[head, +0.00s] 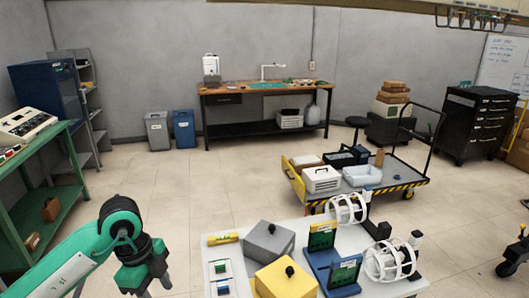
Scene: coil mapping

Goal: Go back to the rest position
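My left arm, green and black, comes in from the lower left. My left gripper (153,286) points down at the bottom edge, above the floor and left of the white table (209,252). Its finger parts show only in small part and the tips are cut off, so I cannot tell how wide they stand. I see nothing held in it. My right gripper is not in view.
The white table bears a grey box (268,243), a yellow box (285,281), a blue stand (330,270) with green boards and white ring cages (388,259). A loaded cart (407,173) stands behind. A green bench (50,212) is at left. Floor between is clear.

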